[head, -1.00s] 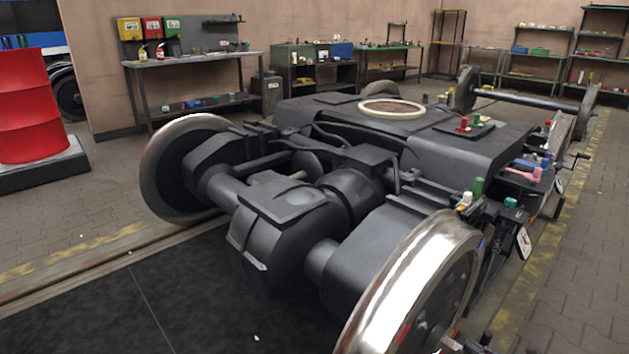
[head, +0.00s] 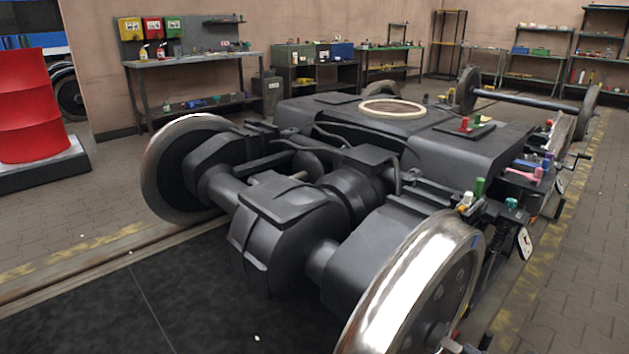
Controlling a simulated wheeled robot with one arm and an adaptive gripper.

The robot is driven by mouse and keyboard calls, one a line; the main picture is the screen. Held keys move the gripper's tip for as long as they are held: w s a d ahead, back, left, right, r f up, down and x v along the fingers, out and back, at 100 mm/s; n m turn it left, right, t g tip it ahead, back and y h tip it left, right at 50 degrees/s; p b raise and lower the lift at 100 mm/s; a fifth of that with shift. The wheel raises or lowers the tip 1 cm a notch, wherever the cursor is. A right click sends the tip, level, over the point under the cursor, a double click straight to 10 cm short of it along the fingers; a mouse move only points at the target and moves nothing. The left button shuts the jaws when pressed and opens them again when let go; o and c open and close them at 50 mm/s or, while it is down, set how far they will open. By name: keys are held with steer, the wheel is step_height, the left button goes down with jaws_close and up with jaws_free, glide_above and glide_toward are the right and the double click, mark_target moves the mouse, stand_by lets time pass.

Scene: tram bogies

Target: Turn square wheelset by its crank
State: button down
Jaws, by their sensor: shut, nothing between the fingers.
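The bogie's near wheel (head: 405,285) stands at the lower right, with a bright tread and a darker face. Small blue marks show on its face. At the bottom edge beside this wheel, small dark and red parts (head: 452,346) are cut off; I cannot tell whether they belong to a crank. A crank-like handle (head: 580,157) sticks out at the far right end of the bogie. The other wheel of the near axle (head: 163,185) stands at the left. I cannot tell which wheelset is the square one. My gripper is not in view.
The dark bogie frame (head: 450,150) fills the middle, with small coloured items along its right side. A separate wheelset (head: 530,98) stands behind it. A red drum (head: 30,105) is at the left, and workbenches (head: 195,60) line the back wall. Paved floor at right is clear.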

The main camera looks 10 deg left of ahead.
steer(key=shift+s+a+f, duration=0.85)
steer(key=shift+s+f, duration=0.15)
steer(key=shift+f, duration=0.1)
stand_by(1.6)
steer(key=shift+s+a+f, duration=0.25)
steer(key=shift+f, duration=0.35)
steer(key=shift+s+a+f, duration=0.2)
steer(key=shift+s+f, duration=0.05)
steer(key=shift+f, duration=0.35)
stand_by(1.3)
steer(key=shift+d+r, duration=0.1)
steer(key=shift+r, duration=0.25)
stand_by(0.4)
steer(key=shift+s+d+p, duration=0.2)
steer(key=shift+d+p, duration=0.15)
steer(key=shift+p, duration=0.15)
steer(key=p+v, duration=0.3)
steer(key=v, duration=0.3)
